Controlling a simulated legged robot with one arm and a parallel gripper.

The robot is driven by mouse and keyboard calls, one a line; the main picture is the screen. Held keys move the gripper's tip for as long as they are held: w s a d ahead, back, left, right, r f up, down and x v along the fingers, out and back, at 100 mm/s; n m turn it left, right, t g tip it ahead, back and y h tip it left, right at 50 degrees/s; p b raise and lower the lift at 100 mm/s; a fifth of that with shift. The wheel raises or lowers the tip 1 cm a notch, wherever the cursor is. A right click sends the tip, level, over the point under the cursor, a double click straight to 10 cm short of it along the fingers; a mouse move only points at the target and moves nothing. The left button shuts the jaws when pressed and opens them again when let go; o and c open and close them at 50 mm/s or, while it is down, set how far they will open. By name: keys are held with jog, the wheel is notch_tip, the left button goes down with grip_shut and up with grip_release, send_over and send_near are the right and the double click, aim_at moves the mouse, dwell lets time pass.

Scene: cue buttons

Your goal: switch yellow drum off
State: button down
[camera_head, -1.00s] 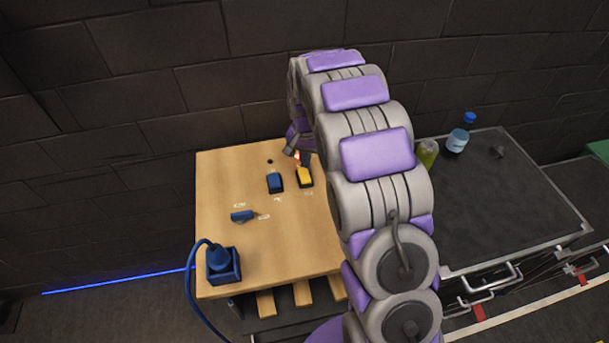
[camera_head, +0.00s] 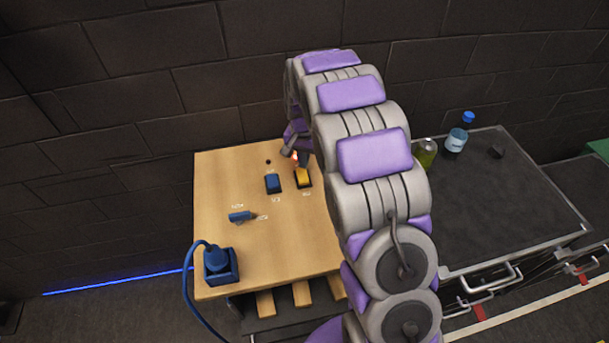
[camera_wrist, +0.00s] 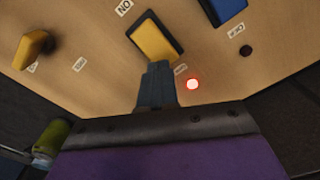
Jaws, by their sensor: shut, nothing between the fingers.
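A yellow knob-like piece (camera_wrist: 34,46), which may be the yellow drum, stands at the left of the wrist view with small labels beside it. My arm hides that part of the board in the head view. A yellow rocker button (camera_wrist: 155,40) in a dark frame lies just ahead of my gripper (camera_wrist: 154,88); the rocker also shows in the head view (camera_head: 303,174). My gripper is shut and empty, its tips close to the rocker's near edge. I cannot tell whether they touch. A red lamp (camera_wrist: 193,84) glows just right of the fingers.
A blue rocker (camera_head: 273,184), a blue handle (camera_head: 240,216) and a blue plug in a socket (camera_head: 221,265) sit on the wooden board (camera_head: 215,180). A dark round spot (camera_wrist: 246,50) lies near the blue rocker. A green can (camera_head: 425,153) and a bottle (camera_head: 456,139) stand on the dark cabinet (camera_head: 510,190).

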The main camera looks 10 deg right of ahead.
jog(key=shift+a, duration=0.75)
jog(key=shift+d+f, duration=0.1)
jog(key=shift+d, duration=0.5)
jog(key=shift+a+f, duration=0.1)
jog(key=shift+a, duration=0.05)
jog(key=shift+a+f, duration=0.15)
jog(key=shift+a, duration=0.15)
